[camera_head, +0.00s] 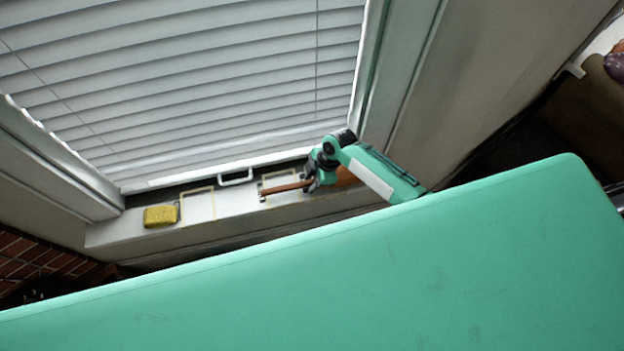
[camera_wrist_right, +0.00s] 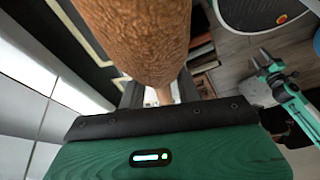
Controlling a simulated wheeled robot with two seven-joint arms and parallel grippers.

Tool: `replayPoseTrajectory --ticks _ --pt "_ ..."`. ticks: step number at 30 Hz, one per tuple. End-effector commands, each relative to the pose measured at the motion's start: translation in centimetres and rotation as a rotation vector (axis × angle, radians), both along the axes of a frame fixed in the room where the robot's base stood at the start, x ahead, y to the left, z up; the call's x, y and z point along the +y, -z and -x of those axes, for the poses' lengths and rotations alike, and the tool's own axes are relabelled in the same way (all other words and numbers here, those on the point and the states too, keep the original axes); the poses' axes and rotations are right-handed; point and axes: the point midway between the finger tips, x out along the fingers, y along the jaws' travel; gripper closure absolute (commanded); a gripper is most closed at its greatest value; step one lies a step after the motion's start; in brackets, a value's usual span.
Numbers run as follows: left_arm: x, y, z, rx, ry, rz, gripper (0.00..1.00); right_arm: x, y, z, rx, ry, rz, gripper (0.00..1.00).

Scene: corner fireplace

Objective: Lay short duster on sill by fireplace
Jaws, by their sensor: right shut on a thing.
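The short duster has a brown handle (camera_head: 285,188) and an orange-brown head (camera_head: 346,176). My right gripper (camera_head: 311,180) is shut on it, over the white window sill (camera_head: 232,204); I cannot tell whether the duster touches the sill. In the right wrist view the textured brown duster head (camera_wrist_right: 140,38) fills the upper middle, and its thin handle runs down between the fingers. My left gripper (camera_wrist_right: 262,61) shows small at the right of that view, its fingers apart and empty. The fireplace brickwork (camera_head: 38,262) is at the lower left in the head view.
A yellow sponge (camera_head: 160,216) lies on the left part of the sill. Pale outlined rectangles mark the sill, one left of the duster (camera_head: 198,205). A white window handle (camera_head: 236,177) and blinds (camera_head: 200,80) stand behind. My teal body covers the lower foreground.

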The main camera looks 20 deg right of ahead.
Motion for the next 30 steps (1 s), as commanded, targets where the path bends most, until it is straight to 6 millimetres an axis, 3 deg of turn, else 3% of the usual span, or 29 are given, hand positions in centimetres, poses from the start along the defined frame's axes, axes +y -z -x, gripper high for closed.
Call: replayPoseTrajectory --ticks 17,18,21,30 --pt "0.02 0.76 0.05 0.001 -0.001 0.0 0.55 -0.01 0.94 -0.02 0.0 0.0 0.0 0.85" --pt "0.03 0.68 0.05 0.001 -0.001 0.0 0.55 0.0 0.84 -0.03 -0.001 0.0 0.0 0.59" --pt "0.03 0.67 0.05 0.001 -0.001 0.0 0.55 0.0 0.84 -0.03 0.0 0.0 0.0 0.41" --pt "0.02 0.7 0.06 0.001 -0.001 0.0 0.55 -0.06 0.79 -0.01 0.0 0.0 0.0 0.41"
